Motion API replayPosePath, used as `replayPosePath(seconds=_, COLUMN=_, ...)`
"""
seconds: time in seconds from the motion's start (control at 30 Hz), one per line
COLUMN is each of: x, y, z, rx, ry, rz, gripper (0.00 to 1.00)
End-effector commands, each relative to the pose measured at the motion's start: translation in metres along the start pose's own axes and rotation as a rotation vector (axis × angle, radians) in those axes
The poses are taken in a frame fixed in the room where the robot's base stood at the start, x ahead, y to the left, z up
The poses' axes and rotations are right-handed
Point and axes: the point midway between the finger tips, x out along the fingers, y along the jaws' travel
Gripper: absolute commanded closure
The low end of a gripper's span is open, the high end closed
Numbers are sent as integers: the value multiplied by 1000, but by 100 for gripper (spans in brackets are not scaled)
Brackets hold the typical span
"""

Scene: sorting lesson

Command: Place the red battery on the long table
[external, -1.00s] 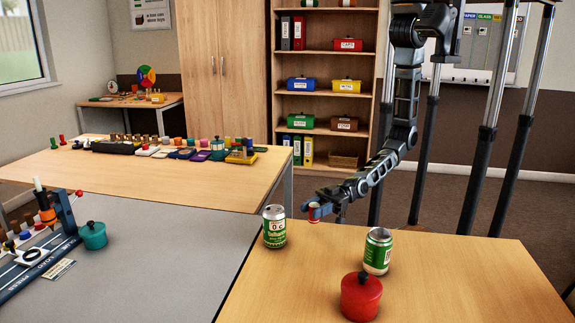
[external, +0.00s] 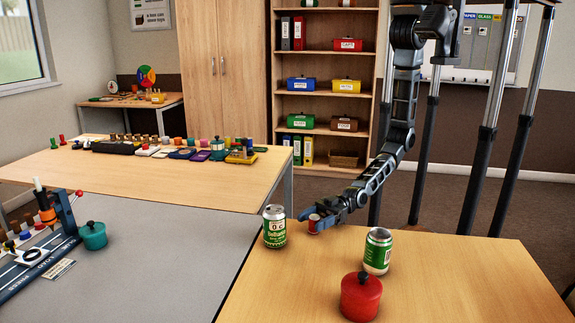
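The red battery (external: 314,225) is a small red cylinder with a pale end, held at my gripper's tip. My gripper (external: 316,218) appears shut on it; the fingers are small and partly hidden. It is at the far edge of the near wooden table (external: 440,275), just right of a green and white can (external: 274,227). I cannot tell whether the battery touches the tabletop. Another wooden table (external: 130,180) stands at the back left with many small items along its far side. The view does not settle which one is the long table.
A second green can (external: 377,251) stands right of my gripper, and a red lidded pot (external: 361,297) stands nearer the camera. A grey surface at left holds a teal pot (external: 93,235) and a dark rack (external: 45,265). The near table's right side is clear.

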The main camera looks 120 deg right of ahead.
Motion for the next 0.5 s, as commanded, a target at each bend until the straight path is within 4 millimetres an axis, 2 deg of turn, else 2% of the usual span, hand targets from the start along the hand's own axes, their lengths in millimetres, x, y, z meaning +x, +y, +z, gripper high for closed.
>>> replayPosePath(seconds=0.3, x=-1, y=0, z=0, rx=0, ry=0, rz=0, gripper=36)
replayPosePath(seconds=0.5, x=-29, y=0, z=3, rx=1, ry=-2, rz=1, gripper=36)
